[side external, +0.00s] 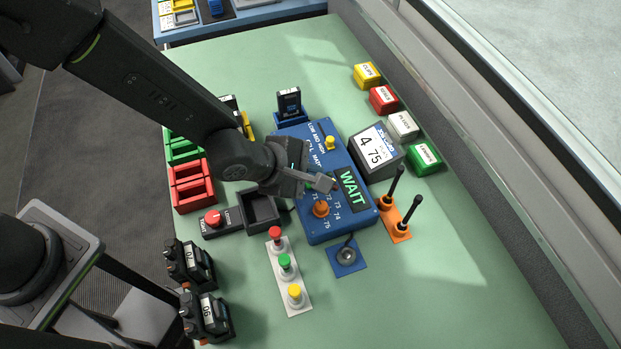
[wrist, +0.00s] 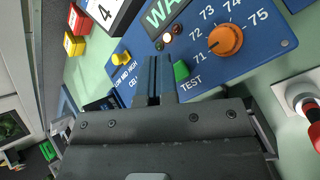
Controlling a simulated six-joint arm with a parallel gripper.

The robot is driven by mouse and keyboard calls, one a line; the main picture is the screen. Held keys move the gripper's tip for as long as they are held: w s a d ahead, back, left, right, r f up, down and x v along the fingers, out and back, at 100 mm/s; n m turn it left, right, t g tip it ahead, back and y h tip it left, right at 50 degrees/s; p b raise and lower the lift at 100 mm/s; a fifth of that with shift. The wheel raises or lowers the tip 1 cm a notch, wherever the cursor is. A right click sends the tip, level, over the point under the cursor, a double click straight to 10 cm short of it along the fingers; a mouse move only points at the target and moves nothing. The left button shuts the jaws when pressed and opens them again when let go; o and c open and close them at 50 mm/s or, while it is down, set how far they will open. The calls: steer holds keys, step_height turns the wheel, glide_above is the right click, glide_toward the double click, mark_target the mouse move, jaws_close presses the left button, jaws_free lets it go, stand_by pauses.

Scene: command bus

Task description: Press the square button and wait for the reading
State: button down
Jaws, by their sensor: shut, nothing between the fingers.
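The blue panel (side external: 363,221) carries a lit green WAIT display (side external: 351,188). In the wrist view, a green button (wrist: 180,71) sits beside the TEST label on the panel; it looks block-shaped. My gripper (side external: 326,183) is shut and empty, over the middle of the panel. In the wrist view its fingertips (wrist: 157,60) lie just left of the green button; whether they touch the panel or button, I cannot tell. An orange knob (wrist: 225,40) sits among numbers 71 to 75. Small indicator lamps (wrist: 166,38) lie below the WAIT display (wrist: 163,12).
A box with a white card reading 4 75 (side external: 375,148) stands right of the panel. Black levers on an orange base (side external: 397,226) stand at its right. A white strip with red, green and yellow buttons (side external: 290,290) lies in front. The mat's lower right is clear.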

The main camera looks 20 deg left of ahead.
steer(key=shift+r, duration=2.5)
steer(key=shift+a+r, duration=0.1)
steer(key=s+a+r+m+y, duration=0.1)
steer(key=a+r+m+y, duration=0.1)
steer(key=a+r+m, duration=0.45)
steer(key=s+a+r+m+y, duration=0.1)
steer(key=a+r+m+y, duration=0.15)
steer(key=a+r, duration=0.7)
steer(key=s+a+r+m+g+y, duration=0.1)
steer(key=s+a+m, duration=0.9)
steer(key=s+a, duration=0.3)
steer(key=shift+s+g, duration=0.3)
steer(key=shift+s, duration=0.15)
